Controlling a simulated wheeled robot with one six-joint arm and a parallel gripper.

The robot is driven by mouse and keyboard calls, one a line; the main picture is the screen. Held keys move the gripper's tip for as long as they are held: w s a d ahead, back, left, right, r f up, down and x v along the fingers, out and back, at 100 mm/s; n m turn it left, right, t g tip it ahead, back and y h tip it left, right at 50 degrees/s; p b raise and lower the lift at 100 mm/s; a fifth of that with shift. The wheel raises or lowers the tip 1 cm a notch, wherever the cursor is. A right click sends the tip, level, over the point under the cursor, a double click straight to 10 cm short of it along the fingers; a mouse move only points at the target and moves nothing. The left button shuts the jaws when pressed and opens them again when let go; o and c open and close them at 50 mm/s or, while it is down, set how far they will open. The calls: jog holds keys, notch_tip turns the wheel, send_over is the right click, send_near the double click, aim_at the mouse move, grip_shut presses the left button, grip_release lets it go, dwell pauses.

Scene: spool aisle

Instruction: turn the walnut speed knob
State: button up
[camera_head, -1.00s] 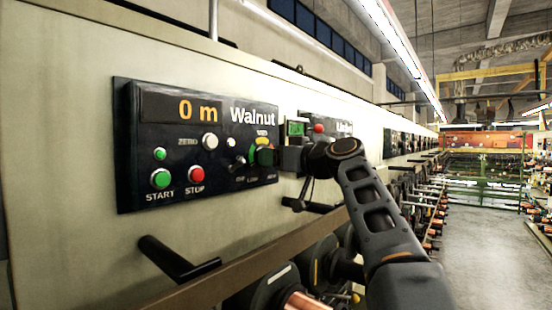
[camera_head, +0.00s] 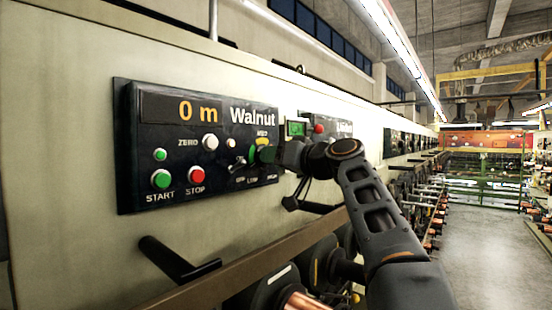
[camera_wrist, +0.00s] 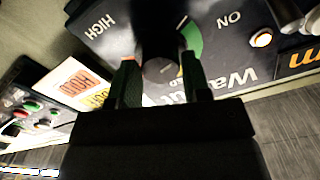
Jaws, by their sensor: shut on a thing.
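The Walnut panel (camera_head: 215,170) is dark, on a beige machine front at the left of the head view, with its display reading 0 m. The speed knob (camera_wrist: 160,68) is dark with a grey face in the wrist view. It sits between the two fingers of my gripper (camera_wrist: 160,85), which is shut on it. A green arc and a bit of yellow show around the knob. In the head view my gripper (camera_head: 270,155) is at the panel's right side and hides the knob. The wrist view shows the panel tilted, its lettering nearly upside down.
A green START button (camera_head: 161,179), a red STOP button (camera_head: 196,176) and a white ZERO button (camera_head: 210,142) are left of my gripper. A second panel (camera_head: 330,127) stands behind it. A black handle (camera_head: 175,260) juts out below. The aisle floor (camera_head: 480,240) at right is clear.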

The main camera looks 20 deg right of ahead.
jog(key=shift+m+p, duration=0.35)
jog(key=shift+m, duration=1.85)
jog(key=o, duration=0.9)
jog(key=b+v, duration=0.4)
jog(key=v, duration=1)
jog(key=shift+a, duration=0.1)
